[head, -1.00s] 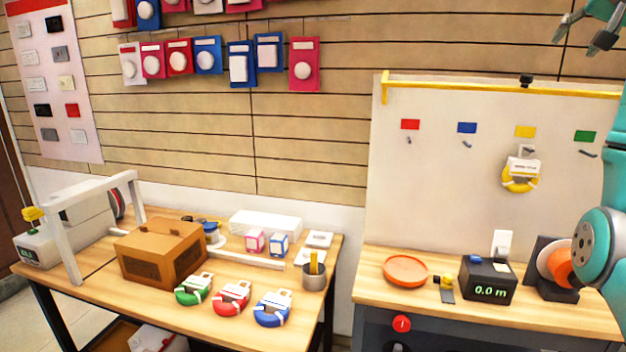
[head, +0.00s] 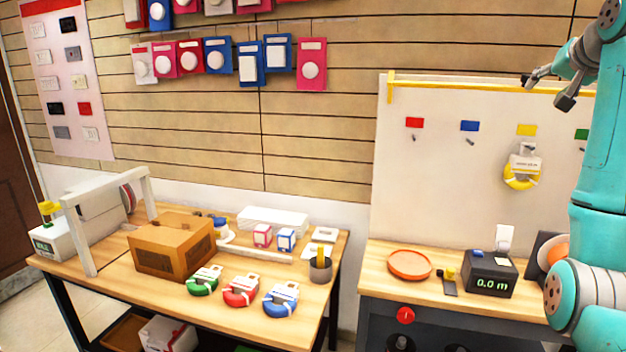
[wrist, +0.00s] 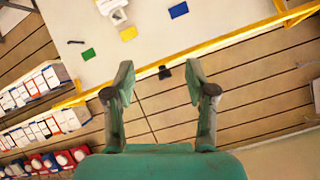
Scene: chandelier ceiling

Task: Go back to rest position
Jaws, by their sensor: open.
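My gripper (head: 552,92) is raised at the upper right of the head view, in front of the top of the white board (head: 450,170). In the wrist view my gripper (wrist: 160,85) shows two green fingers spread wide, with nothing between them. A yellow cable coil (head: 521,180) hangs on the board under the yellow label (head: 526,130), clear of my gripper. My teal arm covers the right edge of the head view and hides part of the board and bench.
The right bench (head: 375,262) carries an orange dish (head: 409,265) and a black meter (head: 488,275) reading 0.0 m. The left table (head: 150,290) holds a cardboard box (head: 172,245) and green (head: 204,281), red (head: 241,291) and blue (head: 281,300) coils. Packets hang on the slatted wall.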

